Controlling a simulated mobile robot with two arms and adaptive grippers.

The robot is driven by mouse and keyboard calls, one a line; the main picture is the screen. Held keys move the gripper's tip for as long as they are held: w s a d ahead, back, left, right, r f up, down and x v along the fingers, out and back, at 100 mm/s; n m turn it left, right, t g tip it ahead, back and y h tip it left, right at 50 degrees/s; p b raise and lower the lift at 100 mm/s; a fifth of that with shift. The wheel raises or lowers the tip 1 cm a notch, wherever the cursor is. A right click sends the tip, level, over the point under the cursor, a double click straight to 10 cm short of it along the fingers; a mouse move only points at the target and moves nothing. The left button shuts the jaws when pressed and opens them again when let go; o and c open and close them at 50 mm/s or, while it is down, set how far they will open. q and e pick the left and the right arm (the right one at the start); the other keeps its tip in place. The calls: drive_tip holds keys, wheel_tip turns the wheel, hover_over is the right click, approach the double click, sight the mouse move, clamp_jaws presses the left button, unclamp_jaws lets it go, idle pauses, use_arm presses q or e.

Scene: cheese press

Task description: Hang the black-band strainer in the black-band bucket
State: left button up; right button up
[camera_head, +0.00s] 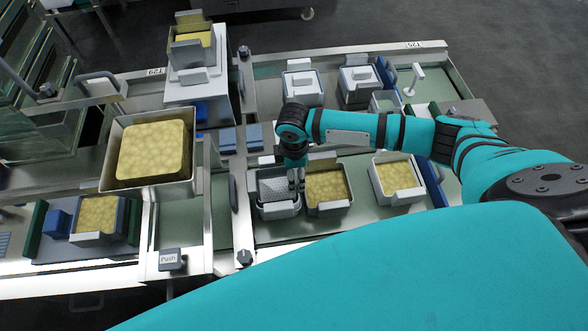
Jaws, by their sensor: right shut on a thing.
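My right gripper (296,186) points down at the right rim of a grey perforated strainer (270,186) and is shut on it. The strainer sits at the opening of a white bucket with a dark band (277,211), left of the row of cheese-filled tubs. The gripper hides part of the strainer's right side, and I cannot tell if its rim rests fully on the bucket. My left gripper is not in view.
Two tubs with yellow cheese (328,187) (398,178) stand close to the right on the green conveyor. White tubs (303,88) (360,85) stand on the belt behind. A large metal box of cheese (188,190) is at the left. A push button (171,259) sits in front.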

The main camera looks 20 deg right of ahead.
drive_tip(key=shift+f, duration=0.5)
idle(0.7)
drive_tip(key=o, duration=1.8)
drive_tip(key=shift+c, duration=0.2)
drive_tip(key=shift+r, duration=0.15)
wheel_tip(320, 180, up, 12)
drive_tip(key=p, duration=1.3)
